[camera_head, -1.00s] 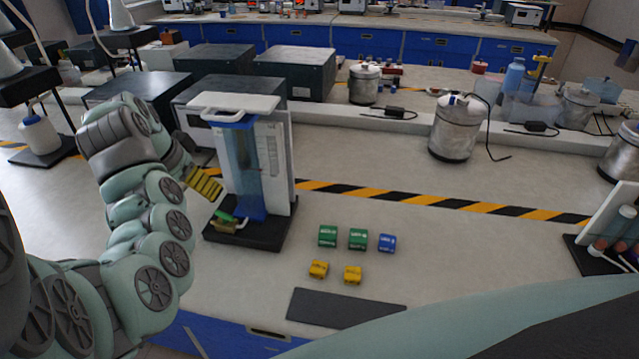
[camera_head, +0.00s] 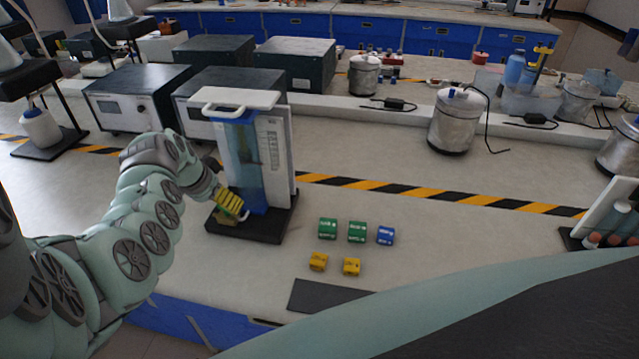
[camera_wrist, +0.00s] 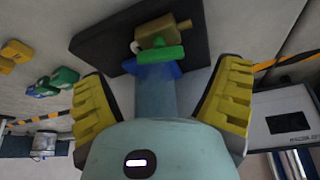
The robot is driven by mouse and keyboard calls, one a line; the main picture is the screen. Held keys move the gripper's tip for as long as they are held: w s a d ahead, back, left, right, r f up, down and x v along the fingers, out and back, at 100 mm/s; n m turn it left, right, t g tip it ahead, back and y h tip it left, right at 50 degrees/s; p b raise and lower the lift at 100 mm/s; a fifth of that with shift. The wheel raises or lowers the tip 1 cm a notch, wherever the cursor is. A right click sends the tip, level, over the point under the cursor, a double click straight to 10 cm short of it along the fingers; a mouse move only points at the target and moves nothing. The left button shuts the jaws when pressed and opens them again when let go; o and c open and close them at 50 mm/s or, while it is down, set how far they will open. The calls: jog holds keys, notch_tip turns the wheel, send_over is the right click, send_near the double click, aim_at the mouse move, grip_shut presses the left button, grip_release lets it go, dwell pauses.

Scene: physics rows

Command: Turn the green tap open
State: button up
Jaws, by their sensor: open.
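The green tap handle (camera_wrist: 160,54) sits on a brass valve body (camera_wrist: 162,30) at the foot of the blue-and-white stand (camera_head: 252,160), on its black base (camera_head: 262,228). In the wrist view the tap lies ahead of my gripper (camera_wrist: 162,95), between the directions of its two yellow fingers but beyond them. The fingers are spread and empty. In the head view my gripper (camera_head: 230,203) is at the lower left of the stand and hides most of the tap. I cannot tell whether a finger touches it.
Green, blue and yellow small blocks (camera_head: 357,232) lie on the bench to the right of the stand. A dark mat (camera_head: 325,297) lies near the front edge. Grey boxes (camera_head: 140,98) stand behind.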

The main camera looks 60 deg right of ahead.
aim_at(226, 211)
jog(key=shift+f, duration=0.35)
jog(key=shift+x, duration=1.3)
jog(key=shift+d, duration=0.15)
